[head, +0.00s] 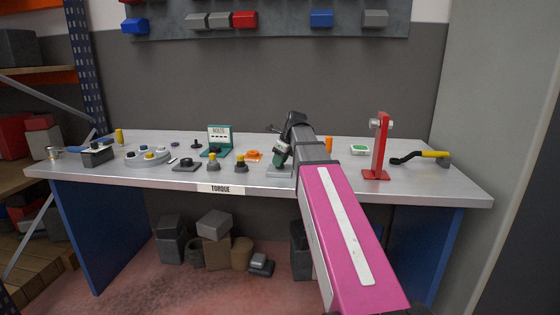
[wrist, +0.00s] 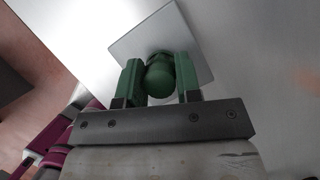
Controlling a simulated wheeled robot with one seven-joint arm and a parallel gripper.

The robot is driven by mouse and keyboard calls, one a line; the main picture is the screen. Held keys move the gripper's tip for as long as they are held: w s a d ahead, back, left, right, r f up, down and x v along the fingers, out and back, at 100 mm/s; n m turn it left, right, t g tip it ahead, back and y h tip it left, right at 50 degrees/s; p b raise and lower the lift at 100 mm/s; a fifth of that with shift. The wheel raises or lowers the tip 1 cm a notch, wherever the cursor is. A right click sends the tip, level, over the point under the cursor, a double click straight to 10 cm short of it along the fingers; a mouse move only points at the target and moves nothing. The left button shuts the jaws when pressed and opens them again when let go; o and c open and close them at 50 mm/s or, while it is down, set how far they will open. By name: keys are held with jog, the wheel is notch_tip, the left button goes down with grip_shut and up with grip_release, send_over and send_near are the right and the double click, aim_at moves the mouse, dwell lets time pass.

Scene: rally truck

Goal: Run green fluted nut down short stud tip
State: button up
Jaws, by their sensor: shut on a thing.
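My gripper (wrist: 159,78) points down with a green finger on each side and is shut on the green fluted nut (wrist: 160,80), whose rounded green body shows between the fingers. Below them a pale square plate (wrist: 141,47) lies on the bench. In the head view my gripper (head: 279,158) is low over this plate (head: 277,172), right of the bench's middle. The short stud is hidden by the nut and fingers, so I cannot tell whether the nut touches its tip or sits around it.
The grey bench (head: 440,183) holds a red stand (head: 380,150) and a yellow-handled lever (head: 425,156) on the right. Left of my gripper are an orange piece (head: 254,155), a teal bolts case (head: 218,141) and a round grey holder (head: 148,157). The bench's front strip is mostly clear.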

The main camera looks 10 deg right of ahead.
jog(key=shift+m, duration=0.4)
jog(key=shift+m+t+h, duration=0.3)
jog(key=shift+m+t, duration=0.1)
jog(key=shift+m, duration=0.4)
jog(key=shift+m+h, duration=0.3)
jog(key=shift+m, duration=0.6)
jog(key=shift+m+t+h, duration=0.3)
jog(key=shift+m+t, duration=0.1)
jog(key=shift+m, duration=0.4)
